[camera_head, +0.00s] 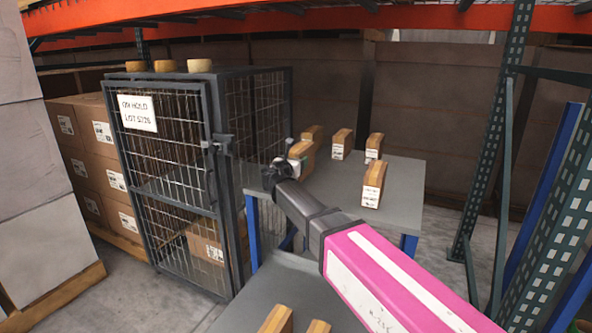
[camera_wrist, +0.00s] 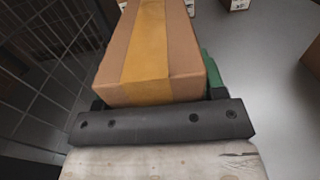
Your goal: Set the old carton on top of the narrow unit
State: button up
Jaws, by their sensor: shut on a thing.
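A brown carton (camera_head: 303,152) with a yellowish tape strip is in my gripper (camera_head: 285,170), at the left edge of the grey table. It fills the upper middle of the wrist view (camera_wrist: 152,50), between my gripper's jaws (camera_wrist: 155,95). Its underside is hidden, so I cannot tell whether it touches the table. A tall, narrow wire-mesh cage (camera_head: 213,125) with a dark frame and a hold sign stands just left of my gripper. I cannot tell for certain that this cage is the narrow unit.
Several small cartons (camera_head: 373,185) stand on the grey table (camera_head: 405,190). Several round tan things (camera_head: 165,66) sit along the cage's top front edge. Stacked boxes (camera_head: 95,150) are at left, a rack upright (camera_head: 490,130) at right. An orange beam (camera_head: 300,22) crosses above.

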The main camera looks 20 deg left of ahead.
jog(key=shift+f, duration=1.6)
jog(key=o, duration=1.2)
jog(key=shift+f, duration=0.1)
jog(key=s+a, duration=0.1)
jog(key=s, duration=1.1)
